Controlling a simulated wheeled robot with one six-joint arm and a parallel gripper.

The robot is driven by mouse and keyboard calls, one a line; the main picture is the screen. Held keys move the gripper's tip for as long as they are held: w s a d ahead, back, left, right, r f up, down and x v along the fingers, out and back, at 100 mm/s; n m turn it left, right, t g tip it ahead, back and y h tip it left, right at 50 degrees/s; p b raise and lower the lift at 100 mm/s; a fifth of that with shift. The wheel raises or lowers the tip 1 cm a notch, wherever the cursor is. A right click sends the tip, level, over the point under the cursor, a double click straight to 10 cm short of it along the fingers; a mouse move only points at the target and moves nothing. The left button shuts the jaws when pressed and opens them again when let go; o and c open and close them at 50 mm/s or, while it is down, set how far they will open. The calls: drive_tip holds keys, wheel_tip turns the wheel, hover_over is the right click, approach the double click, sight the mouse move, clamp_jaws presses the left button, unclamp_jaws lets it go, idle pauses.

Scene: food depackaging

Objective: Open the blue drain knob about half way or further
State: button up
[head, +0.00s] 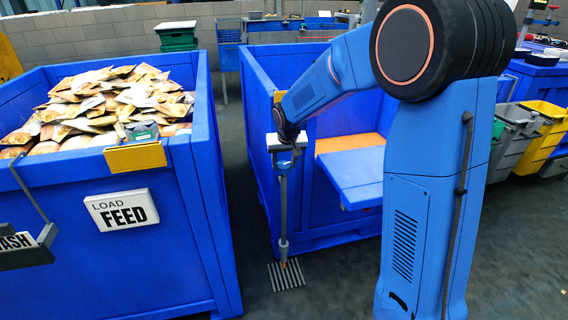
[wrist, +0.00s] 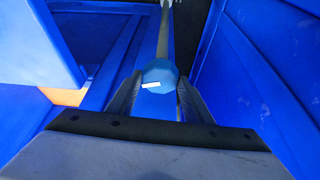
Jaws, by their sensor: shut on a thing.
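The blue drain knob (wrist: 160,73) shows in the wrist view, a faceted round knob with a white mark on its face. My gripper (wrist: 157,95) has one finger on each side of it and is shut on it. A grey vertical pipe (wrist: 164,35) runs beyond the knob. In the head view my gripper (head: 288,140) is at the top of the grey pipe (head: 284,205), beside the open blue bin. The white mark lies nearly level, slightly tilted.
A floor drain grate (head: 287,275) lies below the pipe. The open blue bin (head: 262,190) with a blue shelf (head: 350,178) stands close on the right. A large blue crate (head: 110,255) full of packets (head: 90,100) is on the left.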

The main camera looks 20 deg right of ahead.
drive_tip(key=o, duration=1)
drive_tip(key=v, duration=1.7)
drive_tip(key=shift+r, duration=0.25)
drive_tip(key=shift+s, duration=0.1)
drive_tip(key=s+d, duration=0.3)
drive_tip(key=s, duration=0.6)
drive_tip(key=s+d, duration=0.2)
drive_tip(key=s, duration=0.7)
drive_tip(key=shift+n, duration=0.4)
drive_tip(key=s+f, duration=0.2)
drive_tip(key=s, duration=0.4)
drive_tip(key=s+d+f, duration=0.1)
drive_tip(key=s+f, duration=0.1)
drive_tip(key=s, duration=0.4)
drive_tip(key=s+d+f, duration=0.1)
drive_tip(key=s+f, duration=0.1)
drive_tip(key=s, duration=0.5)
drive_tip(key=shift+d+f, duration=0.15)
drive_tip(key=shift+f, duration=0.15)
